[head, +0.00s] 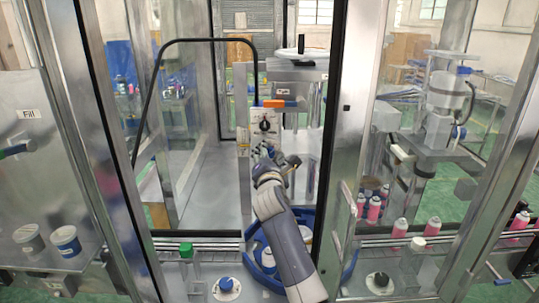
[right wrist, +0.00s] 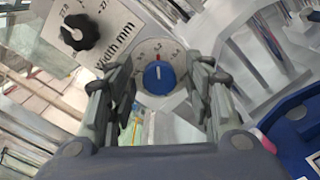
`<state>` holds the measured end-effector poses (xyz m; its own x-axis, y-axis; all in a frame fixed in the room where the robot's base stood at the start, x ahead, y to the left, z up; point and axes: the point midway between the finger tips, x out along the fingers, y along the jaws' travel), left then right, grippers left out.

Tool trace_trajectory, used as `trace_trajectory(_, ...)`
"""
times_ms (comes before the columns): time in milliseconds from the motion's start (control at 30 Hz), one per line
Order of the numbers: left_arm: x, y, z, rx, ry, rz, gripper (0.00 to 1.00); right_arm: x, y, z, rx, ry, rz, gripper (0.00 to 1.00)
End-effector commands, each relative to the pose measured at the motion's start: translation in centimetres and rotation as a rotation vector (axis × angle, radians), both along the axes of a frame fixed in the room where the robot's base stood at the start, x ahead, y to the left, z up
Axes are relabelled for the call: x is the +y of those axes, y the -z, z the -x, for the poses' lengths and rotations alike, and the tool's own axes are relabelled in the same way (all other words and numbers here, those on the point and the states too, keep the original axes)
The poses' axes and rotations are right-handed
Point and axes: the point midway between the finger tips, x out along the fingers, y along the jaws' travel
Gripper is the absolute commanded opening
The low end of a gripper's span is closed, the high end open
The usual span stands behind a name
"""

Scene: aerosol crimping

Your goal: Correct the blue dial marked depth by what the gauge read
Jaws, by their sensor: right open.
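The blue dial (right wrist: 158,78) shows in the right wrist view, with a white pointer line on it and a pale ring scale with a red mark around it. My right gripper (right wrist: 160,92) is open, its fingers on either side of the dial in that view; I cannot tell whether they touch it. In the head view the right gripper (head: 279,160) is at the lower part of the white panel (head: 264,114) and largely hides the dial. I cannot make out a gauge reading. My left gripper is not in view.
A black knob (right wrist: 80,32) sits beside the dial, near printed "mm" lettering. Clear guard panels with metal frames stand on both sides of my right arm. A blue round part (head: 258,252) lies below it. Pink cans (head: 400,228) stand at the right.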

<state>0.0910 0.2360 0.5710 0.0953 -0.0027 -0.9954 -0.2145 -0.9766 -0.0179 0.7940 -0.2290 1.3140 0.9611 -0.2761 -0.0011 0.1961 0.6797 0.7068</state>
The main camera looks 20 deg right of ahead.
Motion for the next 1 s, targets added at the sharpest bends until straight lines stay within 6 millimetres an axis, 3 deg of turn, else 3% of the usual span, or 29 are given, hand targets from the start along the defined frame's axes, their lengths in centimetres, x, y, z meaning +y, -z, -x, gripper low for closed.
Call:
trace_trajectory(133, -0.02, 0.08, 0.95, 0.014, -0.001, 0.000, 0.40, 0.02, -0.01, 0.01, 0.000, 0.000, 0.000, 0.48)
trace_trajectory(333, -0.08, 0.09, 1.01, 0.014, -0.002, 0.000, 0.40, 0.03, -0.01, 0.01, 0.000, 0.000, 0.000, 0.05)
trace_trajectory(733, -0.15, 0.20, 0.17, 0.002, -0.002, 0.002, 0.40, 0.03, 0.04, 0.01, -0.012, -0.001, -0.040, 0.03)
trace_trajectory(1000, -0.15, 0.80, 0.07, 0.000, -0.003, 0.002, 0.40, 0.00, 0.14, 0.01, -0.058, 0.000, -0.200, 0.03)
